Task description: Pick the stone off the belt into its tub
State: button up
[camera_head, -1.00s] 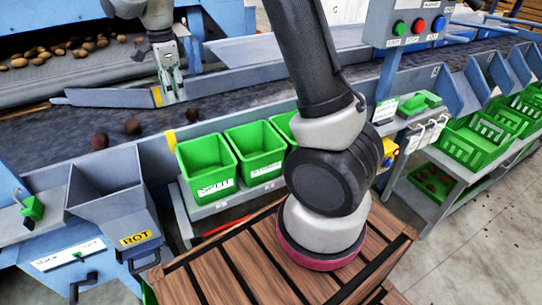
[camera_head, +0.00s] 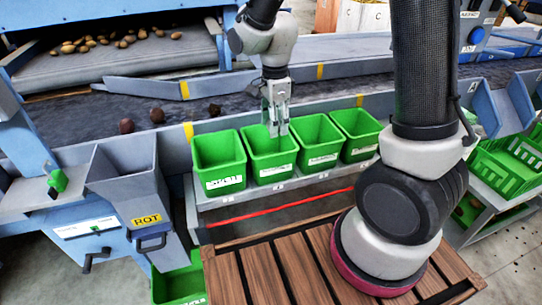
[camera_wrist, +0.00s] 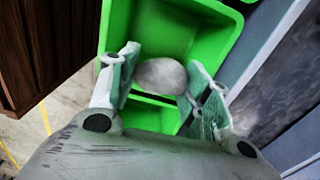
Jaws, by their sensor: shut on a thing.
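A pale grey, rounded stone (camera_wrist: 160,76) sits between the fingers of my gripper (camera_wrist: 165,80) in the wrist view. My gripper (camera_head: 276,122) is shut on it, pointing down over the second green tub from the left (camera_head: 290,160) in the head view. Its fingertips are at about the height of that tub's opening; the head view does not show clearly how deep they reach. The stone is hard to make out in the head view. In the wrist view a green tub (camera_wrist: 222,22) lies behind the stone. The tub labels are too small to read.
Other green tubs stand in the row: one on the left (camera_head: 218,180) and two on the right (camera_head: 318,158) (camera_head: 362,150). Dark lumps (camera_head: 157,115) lie on the belt (camera_head: 75,118). A grey chute marked ROT (camera_head: 125,190) stands at the left.

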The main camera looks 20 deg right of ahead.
jog(key=shift+f, duration=1.4)
jog(key=o, duration=1.1)
jog(key=shift+o, duration=0.2)
jog(key=shift+r, duration=0.1)
notch_tip(320, 180, up, 12)
jog(key=shift+f, duration=0.1)
